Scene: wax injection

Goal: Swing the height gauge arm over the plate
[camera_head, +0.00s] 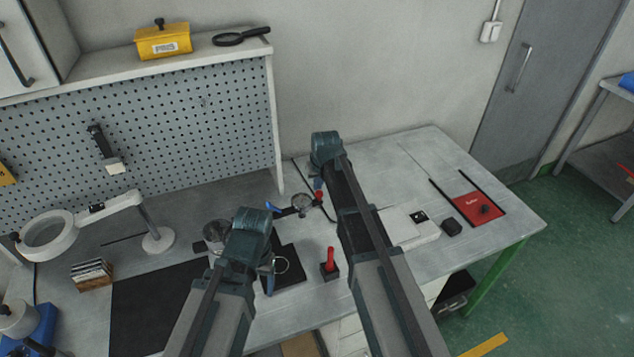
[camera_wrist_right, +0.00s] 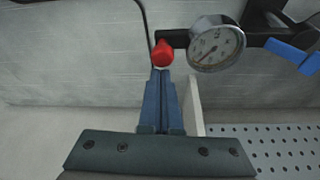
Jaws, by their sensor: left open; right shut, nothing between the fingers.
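The height gauge arm (camera_head: 287,211) is a dark bar at the back of the bench, with a round dial (camera_wrist_right: 215,45), a red knob (camera_wrist_right: 162,53) at one end and a blue piece (camera_wrist_right: 292,55) at the other. My right gripper (camera_wrist_right: 161,74) is shut and empty, its tips close to the red knob; contact is unclear. In the head view it is mostly hidden behind my right wrist (camera_head: 318,184). A dark plate (camera_head: 292,278) with a pale ring lies in front of the gauge. My left gripper (camera_head: 268,272) is open at the plate's left side, partly hidden by its wrist.
A red-handled tool in a black block (camera_head: 330,265) stands right of the plate. A metal pot (camera_head: 215,234) and a magnifier lamp (camera_head: 157,238) stand at left. A white box (camera_head: 408,228) and a red tray (camera_head: 471,207) lie right. A pegboard (camera_head: 140,145) rises behind.

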